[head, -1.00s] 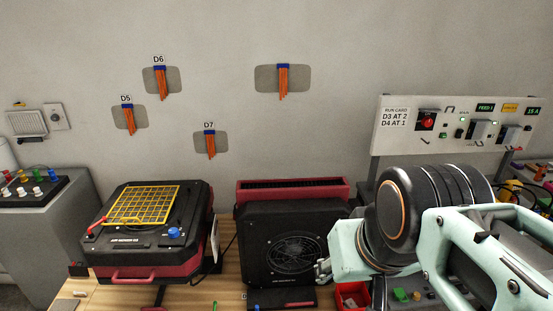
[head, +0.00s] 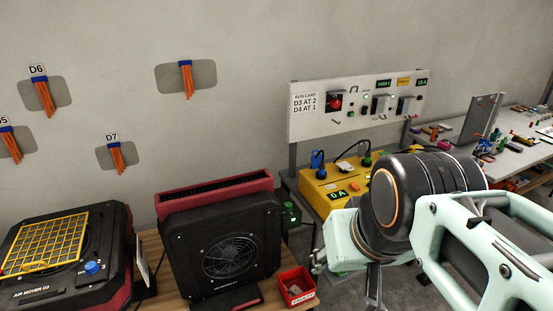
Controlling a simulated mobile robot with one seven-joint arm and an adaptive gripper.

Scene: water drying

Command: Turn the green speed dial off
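I cannot tell for certain which part is the green speed dial. A dark green part (head: 290,213) sticks out at the right side of the upright black fan unit (head: 222,248). A green-topped knob (head: 366,160) stands on the yellow box (head: 343,193) behind my arm. The air mover (head: 45,255) at the left carries a blue dial (head: 92,267). Part of my gripper (head: 318,262) shows at the left end of my arm, right of the fan unit and apart from it. Its fingers are mostly hidden by the arm, so its opening does not show.
A red bin (head: 297,288) stands on the wooden bench right of the fan unit. A run card panel (head: 358,105) stands behind the yellow box. A white table (head: 490,150) with small parts is at the far right.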

